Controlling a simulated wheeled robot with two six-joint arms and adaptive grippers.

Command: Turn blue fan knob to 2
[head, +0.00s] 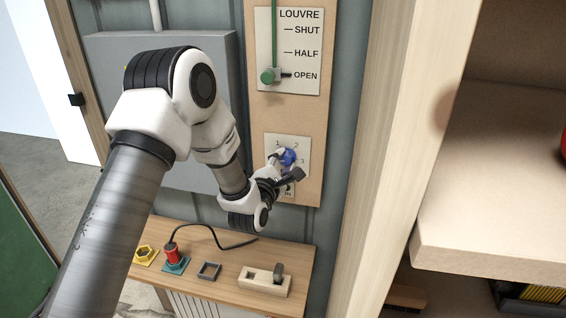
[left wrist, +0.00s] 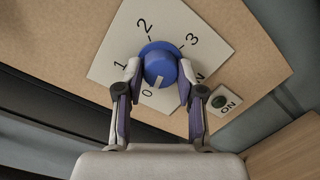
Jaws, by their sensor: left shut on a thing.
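The blue fan knob (head: 288,157) sits on a white dial plate on the wall panel. In the left wrist view, the knob (left wrist: 161,66) has a white pointer mark on its lower side, near the 0. The dial plate (left wrist: 108,56) shows 0, 1, 2 and 3 around the knob. My left gripper (head: 284,164) is at the dial. In the left wrist view, its two fingertips (left wrist: 160,72) are shut on opposite sides of the knob. In the head view, the gripper hides the lower part of the dial. My right gripper is out of view.
A green louvre lever (head: 269,75) above stands at OPEN. An ON indicator (left wrist: 219,102) is beside the dial. A wooden post (head: 385,150) stands right.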

